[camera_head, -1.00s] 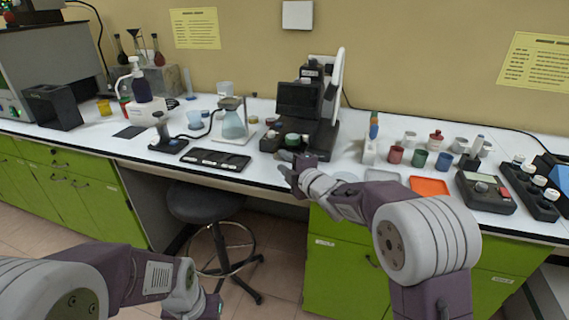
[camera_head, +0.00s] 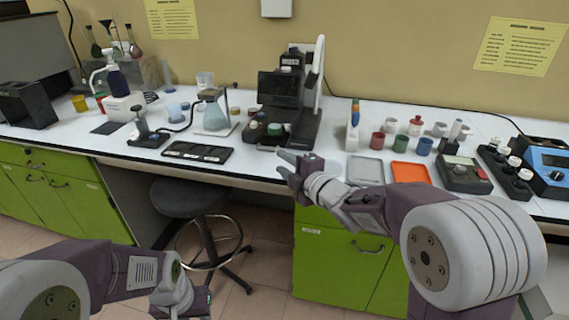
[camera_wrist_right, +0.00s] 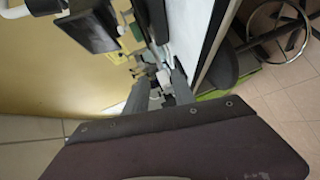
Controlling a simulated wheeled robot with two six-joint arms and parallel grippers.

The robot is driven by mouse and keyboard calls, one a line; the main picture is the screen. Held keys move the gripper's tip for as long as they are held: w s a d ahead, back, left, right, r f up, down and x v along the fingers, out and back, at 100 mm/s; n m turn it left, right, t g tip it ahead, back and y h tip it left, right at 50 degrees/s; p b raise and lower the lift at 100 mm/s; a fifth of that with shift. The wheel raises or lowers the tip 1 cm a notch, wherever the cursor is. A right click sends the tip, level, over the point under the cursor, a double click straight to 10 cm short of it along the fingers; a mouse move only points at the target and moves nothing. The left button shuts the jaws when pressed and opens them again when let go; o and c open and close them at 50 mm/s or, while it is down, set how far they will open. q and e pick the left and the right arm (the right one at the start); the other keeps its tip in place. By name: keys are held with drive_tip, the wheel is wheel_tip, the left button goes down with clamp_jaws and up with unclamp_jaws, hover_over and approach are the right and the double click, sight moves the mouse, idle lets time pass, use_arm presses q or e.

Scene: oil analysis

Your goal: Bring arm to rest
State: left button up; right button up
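My right gripper (camera_head: 283,165) is in front of the bench edge in the head view, pointing toward the dark analysis instrument. Its two fingers look parted, with nothing held between them. In the right wrist view the gripper (camera_wrist_right: 157,84) also shows its fingers apart, with the bench edge and small items beyond. My left arm is at the lower left of the head view, with its wrist (camera_head: 172,290) low in front of the bench. The left fingers are cut off at the bottom of the picture, so their state is hidden.
The white bench top (camera_head: 262,172) carries a black instrument (camera_head: 287,105), a flask on a stand (camera_head: 215,115), a black slide tray (camera_head: 197,151), a grey tray (camera_head: 365,168) and an orange tray (camera_head: 411,173). A stool (camera_head: 190,196) stands below.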

drive_tip(key=s+d+f+m+g+h, duration=0.4)
drive_tip(key=s+d+f+m+h, duration=0.3)
drive_tip(key=d+f+m, duration=0.4)
drive_tip(key=s+d+f+m+g, duration=0.1)
drive_tip(key=s+f+m+g, duration=0.45)
drive_tip(key=s, duration=0.45)
drive_tip(key=s+d+f+m+g, duration=0.1)
drive_tip(key=s+f+m+g, duration=0.3)
drive_tip(key=s+f+m, duration=0.45)
wheel_tip(320, 180, up, 22)
drive_tip(key=s+n+p, duration=0.1)
drive_tip(key=n+p, duration=0.2)
drive_tip(key=p, duration=1.7)
drive_tip(key=shift+s+a, duration=0.2)
drive_tip(key=shift+s, duration=0.05)
drive_tip(key=shift+f, duration=0.1)
